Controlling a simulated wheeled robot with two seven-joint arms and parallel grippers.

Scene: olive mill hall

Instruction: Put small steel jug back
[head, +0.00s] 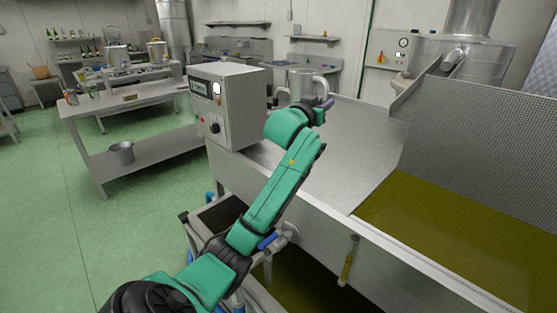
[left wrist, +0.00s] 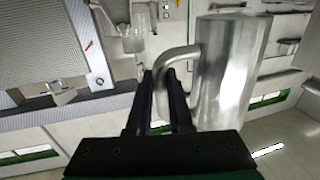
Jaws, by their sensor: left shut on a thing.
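The small steel jug (head: 300,84) is at the far end of the steel top in the head view, behind the grey control box's right side. It looks upright, and my wrist hides its lower part. My left gripper (head: 325,103) is shut on the jug's handle. In the left wrist view the shiny jug (left wrist: 232,70) fills the right half, and the two dark fingers of the left gripper (left wrist: 162,78) are at its looped handle. I cannot tell whether the jug's base touches the surface. My right gripper is not in view.
A grey control box (head: 240,105) stands left of my forearm. The steel top (head: 345,140) beside my arm is bare. At right is a vat of olive-coloured liquid (head: 460,235) with a perforated panel (head: 490,130). A work table (head: 130,98) with a bucket (head: 121,153) stands at left.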

